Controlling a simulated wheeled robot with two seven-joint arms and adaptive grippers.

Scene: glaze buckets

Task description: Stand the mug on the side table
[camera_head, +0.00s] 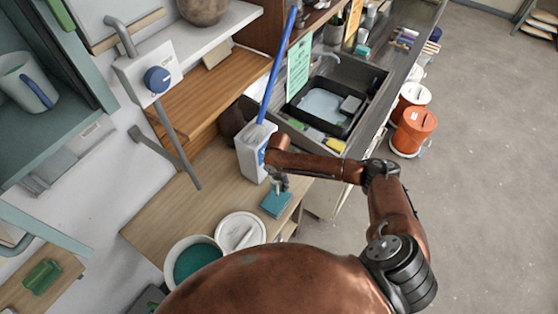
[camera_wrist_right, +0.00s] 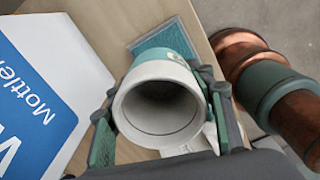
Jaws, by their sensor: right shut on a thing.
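My right gripper (camera_wrist_right: 162,122) is shut on a white mug (camera_wrist_right: 153,72) with a teal band, its two fingers on either side. The mug's open mouth faces the wrist camera, its interior looks empty, and a white handle shows at the lower right. In the head view my right gripper (camera_head: 279,182) is small over a wooden table (camera_head: 180,204); the mug is not clear there. A teal square (camera_head: 276,203) lies on the table close to the gripper, and it also shows beyond the mug in the wrist view (camera_wrist_right: 150,40). I cannot tell which surface is the side table. My left gripper is out of view.
A white container (camera_head: 250,155) with a blue label and blue pole stands beside the gripper. A teal glaze bucket (camera_head: 196,262) and a white lid (camera_head: 241,232) are nearer. A sink (camera_head: 325,105) lies beyond. Another mug (camera_head: 22,82) sits in the left cabinet. Orange bucket (camera_head: 414,128) stands on open floor.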

